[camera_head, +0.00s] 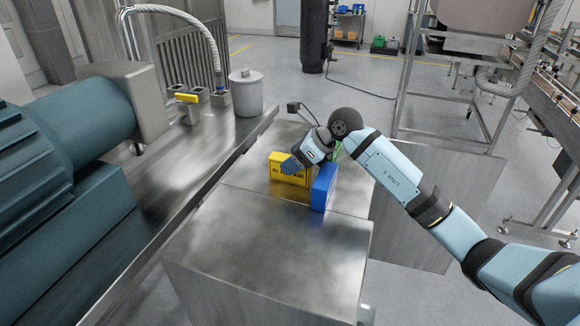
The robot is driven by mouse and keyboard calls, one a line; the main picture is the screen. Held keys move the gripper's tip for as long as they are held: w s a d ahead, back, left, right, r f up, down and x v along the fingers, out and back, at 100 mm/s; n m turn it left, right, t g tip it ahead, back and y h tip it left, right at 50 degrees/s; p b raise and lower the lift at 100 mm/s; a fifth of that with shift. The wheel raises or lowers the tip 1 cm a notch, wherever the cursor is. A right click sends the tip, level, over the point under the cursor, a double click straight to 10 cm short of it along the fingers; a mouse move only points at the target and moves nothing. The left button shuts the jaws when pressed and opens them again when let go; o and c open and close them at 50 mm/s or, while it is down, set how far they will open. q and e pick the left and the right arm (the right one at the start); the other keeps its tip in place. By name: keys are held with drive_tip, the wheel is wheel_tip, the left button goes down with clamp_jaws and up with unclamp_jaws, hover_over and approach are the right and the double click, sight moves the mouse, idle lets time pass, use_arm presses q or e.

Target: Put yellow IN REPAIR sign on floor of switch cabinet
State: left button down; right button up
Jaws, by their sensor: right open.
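The yellow sign (276,172) stands upright on top of the grey metal cabinet (265,250), near its middle. Black lettering shows on it, and part of the text is covered by my right gripper. My right gripper (291,165) reaches in from the right and is at the sign's upper right side. It is open; whether its fingers touch the sign, I cannot tell. A blue flat box-like thing (324,187) stands just right of the sign. The inside and floor of a switch cabinet do not show. My left gripper is not in view.
A large teal motor (60,170) fills the left side. A grey lidded pot (246,93) and a small yellow-topped fitting (188,100) stand on the metal table behind. The cabinet's front top is clear. A conveyor (550,110) and a wheeled rack stand at the right.

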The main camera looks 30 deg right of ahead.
drive_tip(key=c, duration=1.1)
wheel_tip(320, 180, up, 19)
drive_tip(key=b, duration=0.3)
drive_tip(key=s+a+f+m+h+p, duration=0.1)
drive_tip(key=s+a+f+p, duration=0.1)
drive_tip(key=s+a, duration=0.1)
drive_tip(key=s+a+f+m+t+h+p, duration=0.1)
drive_tip(key=s+a+f+m, duration=0.1)
drive_tip(key=s+a+f, duration=0.1)
drive_tip(key=s+a+f+m+t+h+p, duration=0.1)
drive_tip(key=s+a+f+m+p, duration=0.1)
drive_tip(key=s+a+f, duration=0.1)
drive_tip(key=shift+s+f+p, duration=0.1)
drive_tip(key=shift+p, duration=0.25)
drive_tip(key=shift+d, duration=0.15)
